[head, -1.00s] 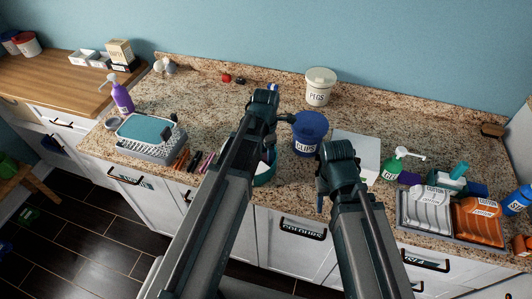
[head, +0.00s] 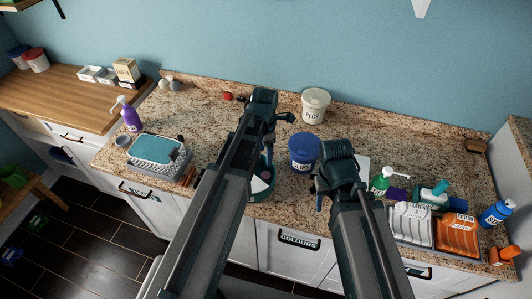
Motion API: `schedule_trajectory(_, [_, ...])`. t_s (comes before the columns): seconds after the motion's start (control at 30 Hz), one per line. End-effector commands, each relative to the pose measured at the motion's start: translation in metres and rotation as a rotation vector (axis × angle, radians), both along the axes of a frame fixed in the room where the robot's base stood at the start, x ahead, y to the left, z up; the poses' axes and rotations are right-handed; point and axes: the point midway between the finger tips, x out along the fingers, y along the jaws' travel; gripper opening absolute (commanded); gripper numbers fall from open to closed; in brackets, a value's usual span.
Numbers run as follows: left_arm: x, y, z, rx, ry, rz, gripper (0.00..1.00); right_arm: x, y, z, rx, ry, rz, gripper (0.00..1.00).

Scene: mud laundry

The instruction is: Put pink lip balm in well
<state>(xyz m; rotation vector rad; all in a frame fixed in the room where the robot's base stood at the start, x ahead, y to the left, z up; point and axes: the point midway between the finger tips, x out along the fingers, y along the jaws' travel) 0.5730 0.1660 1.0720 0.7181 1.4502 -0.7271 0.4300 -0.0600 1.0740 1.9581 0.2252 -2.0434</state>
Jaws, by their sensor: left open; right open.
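I cannot make out a pink lip balm for certain. A row of small sticks (head: 188,177) lies on the counter right of the teal-topped basket, partly hidden by my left arm. A tray with a grey well (head: 410,224) and an orange well (head: 457,233) stands at the right; I cannot tell which well is meant. My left gripper (head: 284,117) is open above the counter, left of the blue clips tub, its fingers mostly hidden. My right gripper (head: 319,192) is open near the front edge, below the blue tub. Neither visibly holds anything.
A blue tub (head: 304,152) and white pegs tub (head: 315,105) stand mid-counter. A teal-topped basket (head: 158,150) and purple bottle (head: 130,115) are left. The back-left counter is mostly clear.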

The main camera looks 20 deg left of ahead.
Motion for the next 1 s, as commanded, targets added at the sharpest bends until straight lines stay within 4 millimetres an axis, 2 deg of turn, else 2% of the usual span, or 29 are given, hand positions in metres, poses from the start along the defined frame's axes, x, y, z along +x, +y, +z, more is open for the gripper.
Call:
schedule_trajectory(0.07, [-0.003,-0.002,-0.001,0.001,0.001,-0.033,0.75,0.000,0.000,-0.001,0.000,0.000,0.000,0.50])
schedule_trajectory(0.17, [-0.012,-0.012,-0.001,0.006,0.003,-0.179,0.75,0.000,0.000,-0.001,0.000,0.000,0.000,0.50])
schedule_trajectory(0.27, [-0.028,-0.027,-0.001,0.013,0.010,-0.446,0.75,0.000,0.000,-0.001,0.000,0.000,0.000,0.50])
schedule_trajectory(0.5, [-0.072,-0.064,-0.001,0.028,0.044,-1.224,0.75,0.000,0.000,-0.001,0.000,0.000,0.000,0.50])
schedule_trajectory(0.7, [-0.108,-0.087,0.000,0.028,0.082,-1.852,0.75,0.000,0.000,-0.001,0.000,0.000,0.000,0.50])
schedule_trajectory(0.9, [-0.133,-0.101,0.000,0.016,0.120,-2.314,0.75,0.000,0.000,-0.001,0.000,0.000,0.000,0.50])
schedule_trajectory(1.0, [-0.140,-0.104,0.000,0.011,0.133,-2.448,0.75,0.000,0.000,-0.001,0.000,0.000,0.000,0.50])
